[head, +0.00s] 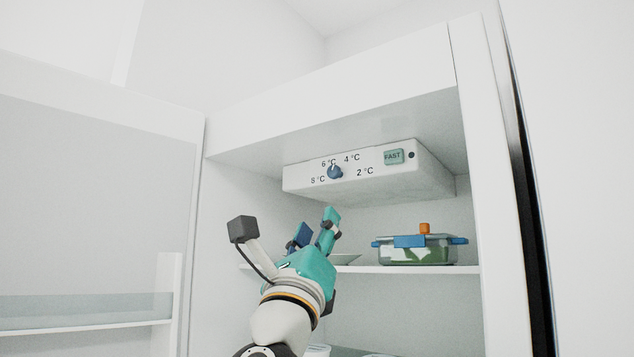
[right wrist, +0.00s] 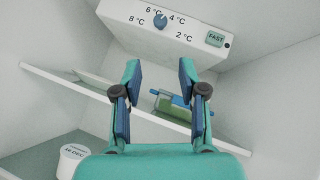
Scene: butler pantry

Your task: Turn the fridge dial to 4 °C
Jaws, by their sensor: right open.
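The fridge dial (head: 334,172) is a small blue knob on the front of a white control box (head: 300,184) under the fridge ceiling. The labels 8, 6, 4 and 2 °C run around it. The dial also shows in the right wrist view (right wrist: 160,22), where its pointer seems to be toward the 6 °C label, though it is small. My right gripper (head: 318,226) is teal with blue pads. It is open and empty, below and in front of the dial, apart from it; its fingers also show in the right wrist view (right wrist: 158,72). My left gripper is out of view.
A green FAST button (head: 394,157) and a dark round spot sit right of the dial. A glass container (head: 420,254) with blue clips stands on the shelf (head: 380,269) below. The open fridge door (head: 90,200) is at left. A white tub (right wrist: 72,160) sits lower down.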

